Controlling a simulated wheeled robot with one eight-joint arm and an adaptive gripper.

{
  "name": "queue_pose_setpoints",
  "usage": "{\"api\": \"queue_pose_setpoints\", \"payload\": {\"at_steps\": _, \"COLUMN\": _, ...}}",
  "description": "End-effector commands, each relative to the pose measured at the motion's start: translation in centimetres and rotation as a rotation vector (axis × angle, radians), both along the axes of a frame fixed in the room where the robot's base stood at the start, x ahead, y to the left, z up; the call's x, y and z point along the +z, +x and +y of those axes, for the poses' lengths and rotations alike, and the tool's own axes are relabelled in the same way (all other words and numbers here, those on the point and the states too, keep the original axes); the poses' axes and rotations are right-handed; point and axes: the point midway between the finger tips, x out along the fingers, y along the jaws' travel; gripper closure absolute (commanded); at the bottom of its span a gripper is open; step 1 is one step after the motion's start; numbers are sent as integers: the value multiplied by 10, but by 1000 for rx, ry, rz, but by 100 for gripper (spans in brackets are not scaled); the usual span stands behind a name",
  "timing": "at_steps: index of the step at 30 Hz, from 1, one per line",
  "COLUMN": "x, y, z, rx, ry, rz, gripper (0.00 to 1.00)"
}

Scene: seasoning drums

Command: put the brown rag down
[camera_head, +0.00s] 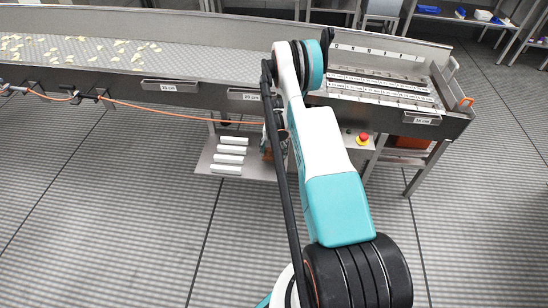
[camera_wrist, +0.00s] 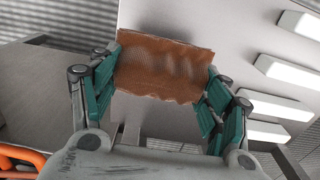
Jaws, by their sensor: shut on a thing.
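The brown rag (camera_wrist: 165,68) is a rumpled, textured cloth in the wrist view, spanning the space between the green-padded fingers. My gripper (camera_wrist: 160,88) is shut on the rag, with a finger at its left edge and a finger at its right edge. Below it in that view is a light grey metal surface; I cannot tell whether the rag touches it. In the head view my arm hides most of the gripper, and a small brown patch of the rag (camera_head: 268,152) shows beside it, over the low grey shelf (camera_head: 206,168).
Several white blocks (camera_head: 230,150) lie in a row on the shelf, left of the gripper; they also show in the wrist view (camera_wrist: 285,70). A conveyor (camera_head: 200,68) with pale chips runs above. A red stop button (camera_head: 363,137) is to the right. Open floor lies in front.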

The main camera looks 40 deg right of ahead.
Motion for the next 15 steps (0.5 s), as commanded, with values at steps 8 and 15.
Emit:
{"api": "queue_pose_setpoints", "payload": {"at_steps": 8, "x": -35, "y": 0, "z": 0, "rx": 0, "ry": 0, "rz": 0, "gripper": 49}}
{"api": "queue_pose_setpoints", "payload": {"at_steps": 15, "x": -33, "y": 0, "z": 0, "rx": 0, "ry": 0, "rz": 0, "gripper": 49}}
